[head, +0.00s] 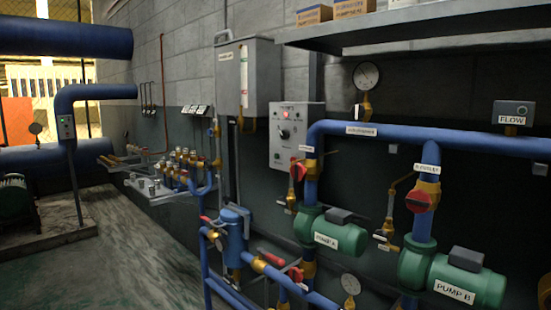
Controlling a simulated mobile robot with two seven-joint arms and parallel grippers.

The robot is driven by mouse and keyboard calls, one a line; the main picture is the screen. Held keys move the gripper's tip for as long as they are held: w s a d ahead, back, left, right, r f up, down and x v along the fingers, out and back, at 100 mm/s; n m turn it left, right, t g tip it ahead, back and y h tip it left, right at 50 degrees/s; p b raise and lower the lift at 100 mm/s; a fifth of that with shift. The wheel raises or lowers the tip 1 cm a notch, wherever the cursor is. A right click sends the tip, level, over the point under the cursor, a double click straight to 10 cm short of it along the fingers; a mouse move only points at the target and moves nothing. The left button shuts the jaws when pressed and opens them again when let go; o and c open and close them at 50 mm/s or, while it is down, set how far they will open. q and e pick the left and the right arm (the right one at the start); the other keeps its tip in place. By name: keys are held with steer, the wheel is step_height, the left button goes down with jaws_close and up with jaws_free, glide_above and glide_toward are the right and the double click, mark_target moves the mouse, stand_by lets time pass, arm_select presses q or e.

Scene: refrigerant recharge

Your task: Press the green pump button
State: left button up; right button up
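A pale grey control box (297,135) is fixed to the wall near the middle of the head view. Green PUMP A (340,237) sits on the blue pipework below and to the right of the box. Green PUMP B (468,280) is at the lower right. Neither of my grippers is in view.
Blue pipes (390,131) with red-handled valves stand right of the box, and a blue vessel (233,235) stands below left. A grey cabinet (247,75) and shelf (420,25) are above. The floor (130,260) at left is clear.

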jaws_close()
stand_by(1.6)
